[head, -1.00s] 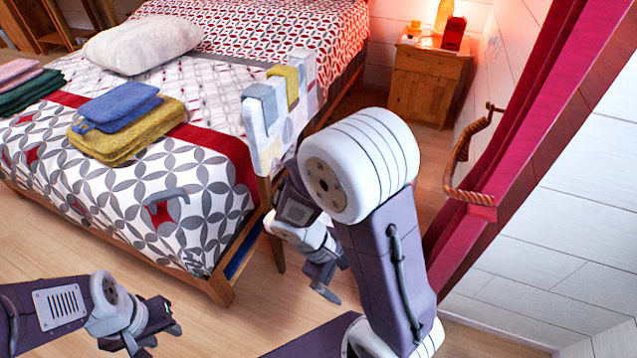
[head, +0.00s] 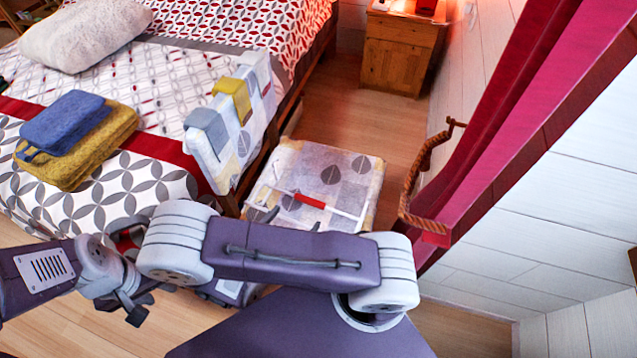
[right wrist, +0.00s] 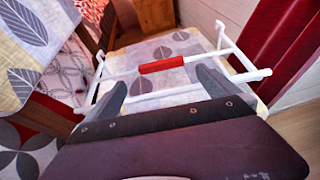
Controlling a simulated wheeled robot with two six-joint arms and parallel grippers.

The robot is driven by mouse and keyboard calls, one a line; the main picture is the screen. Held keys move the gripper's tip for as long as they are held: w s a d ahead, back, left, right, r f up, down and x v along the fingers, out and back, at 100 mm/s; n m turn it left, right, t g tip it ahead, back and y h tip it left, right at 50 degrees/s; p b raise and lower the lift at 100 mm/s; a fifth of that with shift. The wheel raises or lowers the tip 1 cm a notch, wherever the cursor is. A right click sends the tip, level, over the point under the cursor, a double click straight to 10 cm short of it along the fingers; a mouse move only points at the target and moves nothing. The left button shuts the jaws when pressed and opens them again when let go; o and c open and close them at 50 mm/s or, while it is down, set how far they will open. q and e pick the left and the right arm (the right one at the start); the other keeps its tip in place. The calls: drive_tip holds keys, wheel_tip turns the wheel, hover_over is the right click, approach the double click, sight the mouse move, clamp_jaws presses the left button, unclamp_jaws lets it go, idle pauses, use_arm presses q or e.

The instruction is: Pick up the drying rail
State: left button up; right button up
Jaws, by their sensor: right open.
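The drying rail is a white tube frame with a red grip (head: 309,200). It lies over a pale leaf-patterned block beside the bed, and shows in the right wrist view (right wrist: 162,65). My right gripper (right wrist: 160,78) is open and empty. Its two grey fingers point at the rail, one toward each side of the red grip, which appears just beyond the tips. In the head view my purple and white right arm hides most of this gripper. My left gripper (head: 135,302) is low at the left, away from the rail, and its finger gap is unclear.
The leaf-patterned block (head: 350,172) stands on the floor between the bed (head: 150,185) and the red curtain (head: 505,130). Draped cloths (head: 235,110) hang at the bed's edge. A nightstand (head: 398,62) is behind. Floor is clear between block and nightstand.

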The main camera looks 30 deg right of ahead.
sight(309, 201)
drive_tip(key=shift+r, duration=0.1)
drive_tip(key=b+x, duration=0.2)
drive_tip(key=x, duration=0.2)
drive_tip(key=shift+d+f, duration=0.15)
drive_tip(key=shift+f, duration=0.05)
drive_tip(key=b+x, duration=0.1)
drive_tip(key=x, duration=0.3)
drive_tip(key=shift+w+d+b, duration=0.1)
drive_tip(key=shift+w+b, duration=0.05)
drive_tip(key=shift+b, duration=0.25)
drive_tip(key=c, duration=1.5)
